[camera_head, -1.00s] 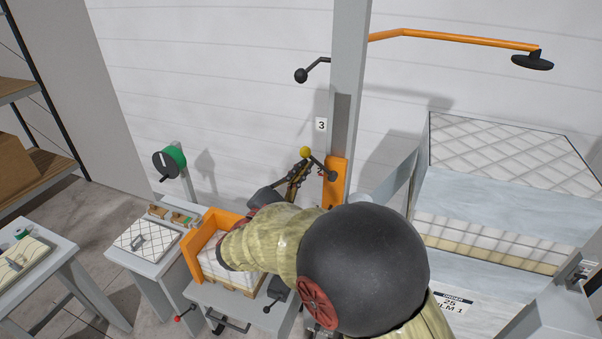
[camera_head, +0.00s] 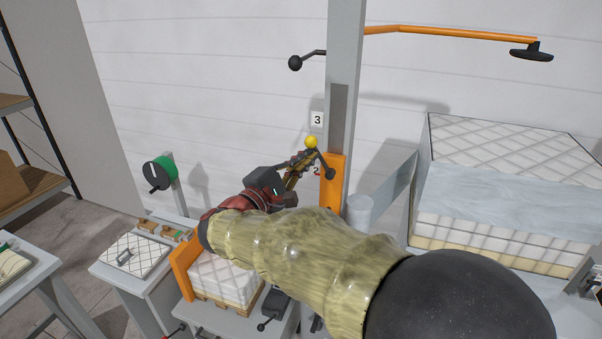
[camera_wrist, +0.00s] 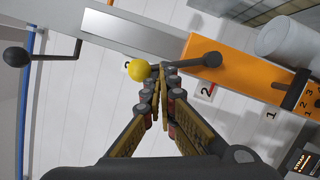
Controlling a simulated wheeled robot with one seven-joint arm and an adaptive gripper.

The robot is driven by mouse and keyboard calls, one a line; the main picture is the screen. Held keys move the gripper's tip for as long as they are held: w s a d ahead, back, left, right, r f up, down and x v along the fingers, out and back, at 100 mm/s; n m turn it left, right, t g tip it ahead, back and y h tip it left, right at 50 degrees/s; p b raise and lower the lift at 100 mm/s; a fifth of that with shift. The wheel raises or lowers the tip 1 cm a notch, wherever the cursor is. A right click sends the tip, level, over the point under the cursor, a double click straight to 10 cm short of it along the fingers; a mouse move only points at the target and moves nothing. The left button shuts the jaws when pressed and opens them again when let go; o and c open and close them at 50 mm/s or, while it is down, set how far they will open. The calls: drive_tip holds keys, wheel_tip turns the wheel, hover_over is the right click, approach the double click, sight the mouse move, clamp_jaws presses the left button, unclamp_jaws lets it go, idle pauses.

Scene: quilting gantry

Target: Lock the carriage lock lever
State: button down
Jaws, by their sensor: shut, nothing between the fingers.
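The lock lever is a dark arm with a yellow ball knob (camera_head: 311,142) at its end. It hangs on a dark pivot (camera_head: 329,173) on the orange carriage (camera_head: 337,185) of the grey column and points up and to the left. In the wrist view the yellow knob (camera_wrist: 139,70) lies just left of my fingertips and the pivot (camera_wrist: 212,59) lies to their right. My gripper (camera_wrist: 160,70) is shut and empty, its tips close against the lever arm just by the knob. Whether they touch it is hard to tell. The fingertips hide part of the lever arm.
A black ball-ended handle (camera_head: 295,63) sticks out left from the column above. A grey cylinder (camera_head: 359,211) stands right of the carriage. A quilted block (camera_head: 222,279) on a small pallet lies below my arm. A large quilted stack (camera_head: 505,195) fills the right.

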drive_tip(key=m+b, duration=0.1)
drive_tip(key=d+m+b, duration=0.1)
drive_tip(key=b, duration=0.1)
drive_tip(key=shift+s+d+r+g, duration=0.1)
drive_tip(key=shift+s+r+g, duration=0.1)
drive_tip(key=shift+r+g, duration=0.2)
drive_tip(key=shift+s+d+r+m+g+b, duration=0.1)
drive_tip(key=shift+d+r+m+g+b, duration=0.15)
drive_tip(key=shift+m+b, duration=0.55)
drive_tip(key=shift+s+d+r+m+g+b, duration=0.1)
drive_tip(key=shift+d+m+b, duration=0.25)
drive_tip(key=shift+b, duration=0.8)
drive_tip(key=shift+s+d+r+m+y+b, duration=0.15)
drive_tip(key=shift+d+m+b, duration=0.35)
drive_tip(key=shift+b, duration=0.55)
drive_tip(key=shift+s+d+r+m+y+b, duration=0.2)
drive_tip(key=shift+m+b, duration=0.35)
drive_tip(key=shift+b, duration=0.45)
drive_tip(key=shift+s+d+f+m+g+y+b, duration=0.1)
drive_tip(key=shift+s+d+m+g+y+b, duration=0.15)
drive_tip(key=shift+d+m+b, duration=0.9)
drive_tip(key=shift+s+d+m+g+y+b, duration=0.1)
drive_tip(key=shift+s+d+m+y+b, duration=0.25)
drive_tip(key=shift+b, duration=1.55)
drive_tip(key=shift+w+a, duration=0.15)
drive_tip(key=shift+w, duration=0.05)
